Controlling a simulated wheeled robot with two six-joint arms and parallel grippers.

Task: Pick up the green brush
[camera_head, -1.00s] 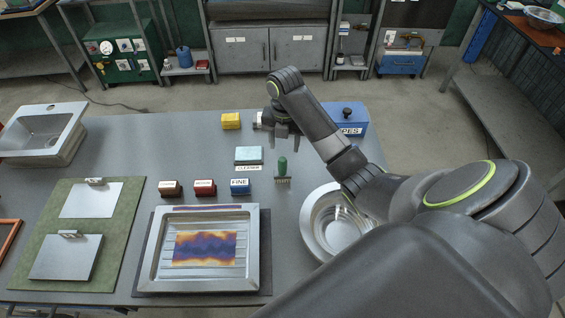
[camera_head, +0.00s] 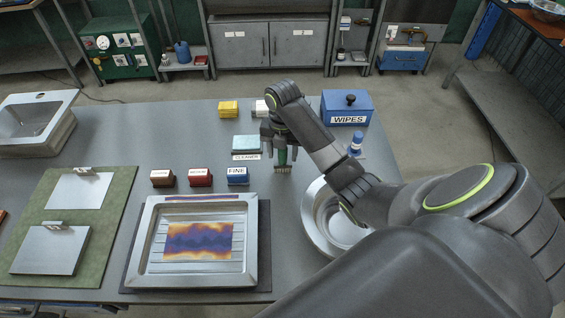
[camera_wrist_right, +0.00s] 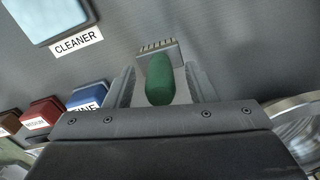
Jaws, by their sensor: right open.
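The green brush (camera_head: 283,161) stands on the grey table, to the right of the blue FINE block. My right gripper (camera_head: 281,155) is right above it and hides the upper part of its handle in the head view. In the right wrist view, the green handle (camera_wrist_right: 159,80) points up between the two open fingers of my right gripper (camera_wrist_right: 160,88), with a gap on each side. The bristle head shows just beyond the handle. My left gripper is out of view.
A blue FINE block (camera_head: 237,176), a red block (camera_head: 200,177) and a brown block (camera_head: 162,178) stand to the left. A light-blue CLEANER sponge (camera_head: 246,143) lies behind them. A metal bowl (camera_head: 316,222) is close on the right. A blue WIPES box (camera_head: 347,108) stands behind.

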